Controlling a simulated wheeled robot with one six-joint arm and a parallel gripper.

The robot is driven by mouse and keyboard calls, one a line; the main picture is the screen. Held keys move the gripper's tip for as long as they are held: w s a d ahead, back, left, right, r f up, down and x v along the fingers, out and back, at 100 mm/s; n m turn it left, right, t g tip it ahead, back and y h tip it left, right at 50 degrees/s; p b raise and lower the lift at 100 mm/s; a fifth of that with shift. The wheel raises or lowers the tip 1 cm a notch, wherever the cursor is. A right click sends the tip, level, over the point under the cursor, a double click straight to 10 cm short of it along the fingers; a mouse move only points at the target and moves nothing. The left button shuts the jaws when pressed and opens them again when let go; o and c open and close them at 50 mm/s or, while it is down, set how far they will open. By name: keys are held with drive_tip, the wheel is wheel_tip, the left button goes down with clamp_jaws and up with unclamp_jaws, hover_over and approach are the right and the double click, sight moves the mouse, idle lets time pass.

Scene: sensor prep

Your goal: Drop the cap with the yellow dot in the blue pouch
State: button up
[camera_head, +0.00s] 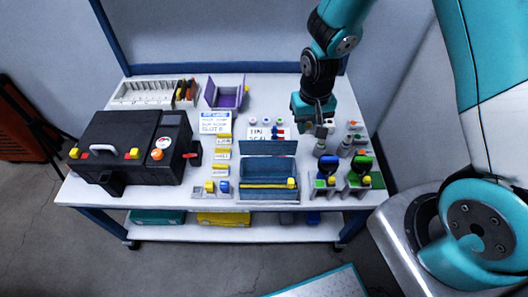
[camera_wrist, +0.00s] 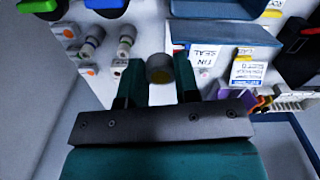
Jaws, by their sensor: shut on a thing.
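My gripper (camera_head: 320,123) is above the right back part of the white table. In the wrist view, my gripper (camera_wrist: 158,82) is shut on a short grey cap (camera_wrist: 159,63) with a yellow dot on the end facing the camera. The cap sits between the fingertips, and in the head view it is mostly hidden by the gripper. A blue open box-like container (camera_head: 268,193) with a raised flap (camera_head: 268,148) stands at the front middle of the table, to the left of and nearer than my gripper. I take it for the blue pouch.
A purple open container (camera_head: 226,104) stands at the back. A black case (camera_head: 130,150) fills the left. Grey posts (camera_head: 344,147) and green-topped holders (camera_head: 358,180) stand at the right. A printed card (camera_wrist: 203,55) lies by the blue flap.

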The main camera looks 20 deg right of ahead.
drive_tip(key=a+f+b, duration=0.1)
drive_tip(key=a, duration=0.1)
drive_tip(key=a+f+m+b, duration=0.1)
drive_tip(key=a+f, duration=0.1)
drive_tip(key=a+f+m+b, duration=0.1)
drive_tip(key=a+f, duration=0.1)
drive_tip(key=shift+a, duration=0.2)
wheel_tip(320, 180, down, 6)
drive_tip(key=b, duration=0.5)
drive_tip(key=shift+r, duration=0.25)
drive_tip(key=o, duration=1.2)
drive_tip(key=shift+r, duration=0.1)
wheel_tip(320, 180, up, 7)
drive_tip(key=p, duration=0.6)
